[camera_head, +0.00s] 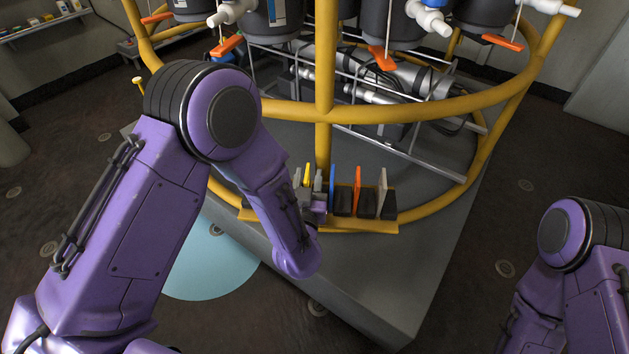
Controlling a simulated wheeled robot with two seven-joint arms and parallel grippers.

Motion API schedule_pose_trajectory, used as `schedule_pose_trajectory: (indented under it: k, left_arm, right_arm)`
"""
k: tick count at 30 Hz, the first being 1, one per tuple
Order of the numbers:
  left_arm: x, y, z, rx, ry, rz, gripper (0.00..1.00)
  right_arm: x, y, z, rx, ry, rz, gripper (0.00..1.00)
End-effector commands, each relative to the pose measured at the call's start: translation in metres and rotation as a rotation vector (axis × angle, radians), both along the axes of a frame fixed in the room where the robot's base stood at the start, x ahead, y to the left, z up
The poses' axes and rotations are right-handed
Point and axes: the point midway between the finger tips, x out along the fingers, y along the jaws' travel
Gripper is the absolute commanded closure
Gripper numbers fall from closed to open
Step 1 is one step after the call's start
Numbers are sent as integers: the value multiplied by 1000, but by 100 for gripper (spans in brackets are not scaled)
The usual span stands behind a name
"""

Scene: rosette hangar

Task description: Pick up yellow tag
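The yellow tag (306,176) is a thin upright piece at the left end of a row of tags on the front of the yellow frame. My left gripper (308,182) is at this end of the row. Its two grey fingertips look spread, one to each side of the yellow tag, with a gap showing. Whether they touch the tag is too small to tell. My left wrist and forearm hide the tag's lower part and its holder. My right arm shows at the lower right, but its gripper is out of view.
To the right stand a blue tag (332,180), an orange tag (357,186) and a white tag (382,190) in dark holders. A yellow ring frame (425,108) with a post surrounds them. Orange-handled valves (385,60) hang above. A grey platform (400,285) lies below.

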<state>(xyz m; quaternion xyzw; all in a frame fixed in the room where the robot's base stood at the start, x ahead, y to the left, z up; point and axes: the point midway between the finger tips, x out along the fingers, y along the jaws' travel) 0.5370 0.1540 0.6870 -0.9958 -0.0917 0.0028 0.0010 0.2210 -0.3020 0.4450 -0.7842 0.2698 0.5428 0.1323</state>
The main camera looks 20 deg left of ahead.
Motion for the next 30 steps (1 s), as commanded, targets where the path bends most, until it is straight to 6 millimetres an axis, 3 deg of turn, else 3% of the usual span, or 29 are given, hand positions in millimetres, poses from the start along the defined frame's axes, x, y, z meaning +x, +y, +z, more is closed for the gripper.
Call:
schedule_pose_trajectory:
  k: [4,5,8,19,30]
  left_arm:
    - [1,-4,0,0,1,-8,62]
    - [1,-5,0,0,1,-10,68]
    - [1,-7,0,0,1,-13,100]
    - [1,-5,5,1,2,-10,100]
    - [2,-4,88,-2,-2,-8,100]
  right_arm:
    - [0,0,0,1,1,0,62]
    - [0,0,0,1,1,0,62]
    - [0,0,0,1,1,0,62]
    - [0,0,2,1,1,0,62]
    - [0,0,22,1,1,0,62]
